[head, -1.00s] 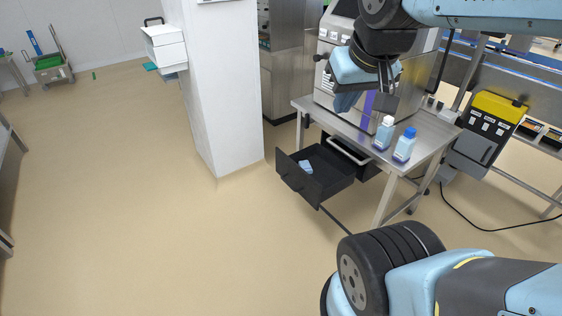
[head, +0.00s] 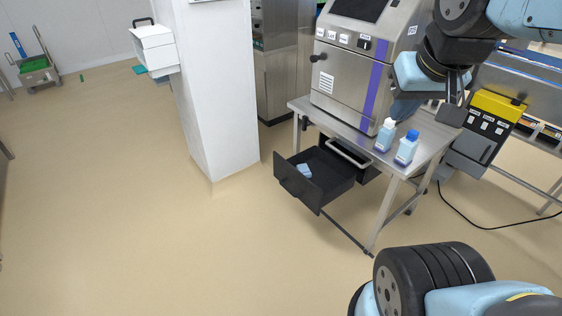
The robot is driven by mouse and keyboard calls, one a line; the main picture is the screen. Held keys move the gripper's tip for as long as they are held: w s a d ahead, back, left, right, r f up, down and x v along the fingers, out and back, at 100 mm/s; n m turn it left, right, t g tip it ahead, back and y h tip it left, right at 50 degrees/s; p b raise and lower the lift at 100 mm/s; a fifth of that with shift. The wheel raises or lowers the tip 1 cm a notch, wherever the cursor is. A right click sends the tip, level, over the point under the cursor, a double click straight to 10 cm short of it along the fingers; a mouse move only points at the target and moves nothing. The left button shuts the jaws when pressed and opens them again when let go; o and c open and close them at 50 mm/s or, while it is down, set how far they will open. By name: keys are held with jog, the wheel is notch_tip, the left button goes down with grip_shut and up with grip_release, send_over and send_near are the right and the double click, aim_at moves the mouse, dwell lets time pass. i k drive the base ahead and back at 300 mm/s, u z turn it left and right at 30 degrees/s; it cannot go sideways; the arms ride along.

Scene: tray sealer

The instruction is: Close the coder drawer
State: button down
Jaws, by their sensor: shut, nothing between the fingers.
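A black drawer (head: 299,188) is pulled out under the steel table, its dark front panel facing the lower left. A small light-blue item (head: 304,171) lies inside it. A light handle bar (head: 348,153) on a dark unit shows under the tabletop, just right of the open drawer. I cannot read which part is labelled as the coder. My gripper (head: 402,108) is above the table's right side, close behind the bottles in the picture, well above and to the right of the open drawer.
A steel machine (head: 350,75) with a purple stripe stands on the table (head: 352,132). Two blue-and-white bottles (head: 385,134) stand near the table's right edge. A white pillar (head: 213,100) is left of the drawer. The floor in front of the drawer is clear.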

aim_at(330, 178)
jog(key=z, duration=0.1)
jog(key=i, duration=1)
jog(key=u, duration=0.1)
